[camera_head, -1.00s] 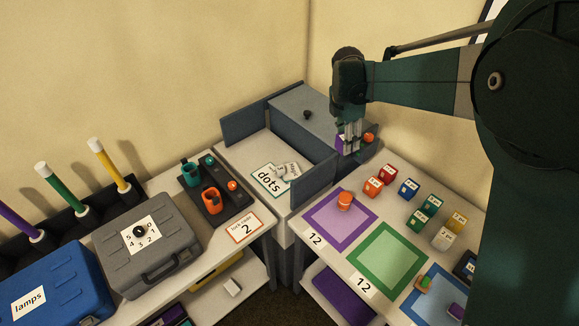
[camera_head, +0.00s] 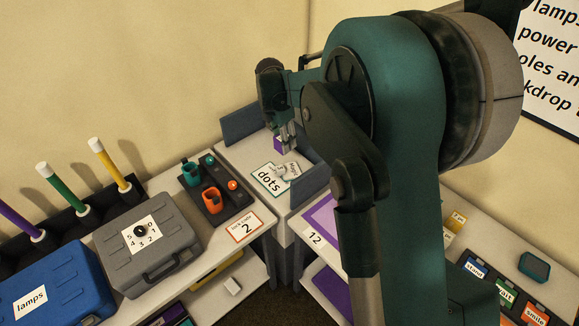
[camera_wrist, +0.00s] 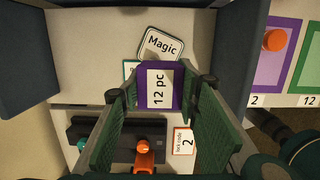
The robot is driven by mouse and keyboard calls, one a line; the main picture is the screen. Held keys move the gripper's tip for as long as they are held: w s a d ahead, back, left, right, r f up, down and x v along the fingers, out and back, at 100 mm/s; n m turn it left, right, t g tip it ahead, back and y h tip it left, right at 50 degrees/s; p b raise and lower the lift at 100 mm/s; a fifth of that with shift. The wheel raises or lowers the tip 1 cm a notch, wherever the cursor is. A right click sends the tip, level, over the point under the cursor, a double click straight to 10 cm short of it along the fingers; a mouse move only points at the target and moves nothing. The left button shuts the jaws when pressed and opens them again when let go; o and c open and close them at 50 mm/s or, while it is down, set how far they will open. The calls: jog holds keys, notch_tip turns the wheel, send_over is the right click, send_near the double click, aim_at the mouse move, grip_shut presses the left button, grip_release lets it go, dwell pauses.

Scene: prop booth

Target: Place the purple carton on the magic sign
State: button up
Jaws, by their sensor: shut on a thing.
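My gripper (camera_head: 287,141) is shut on the purple carton (camera_head: 279,145) and holds it above the light surface between two grey-blue panels. In the wrist view the carton (camera_wrist: 159,76) sits between the green fingers of my gripper (camera_wrist: 168,88), with a white "12 pc" label facing the camera. The magic sign (camera_wrist: 161,43) lies below and just beyond the carton, tilted in the picture; the carton may cover part of its lower edge. In the head view the magic sign (camera_head: 289,170) lies by the "dots" sign (camera_head: 268,181), below the carton.
Grey-blue panels (camera_head: 241,124) flank the surface. A dark rack with teal and orange cups (camera_head: 210,199) and a "2" card (camera_head: 242,228) stand to the left. A grey case (camera_head: 147,236) is further left. My arm hides much of the right table.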

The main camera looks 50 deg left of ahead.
jog(key=shift+f, duration=0.75)
send_over(284, 169)
jog(key=shift+s+d+f, duration=0.1)
jog(key=shift+f, duration=3)
jog(key=shift+f, duration=0.15)
jog(key=shift+f, duration=1.75)
jog(key=shift+f+b, duration=0.15)
jog(key=shift+b, duration=0.2)
jog(key=o, duration=0.9)
jog(key=r, duration=0.4)
jog(key=s+r, duration=0.1)
jog(key=r, duration=0.7)
jog(key=shift+s+r+p, duration=0.1)
jog(key=shift+s+p, duration=0.3)
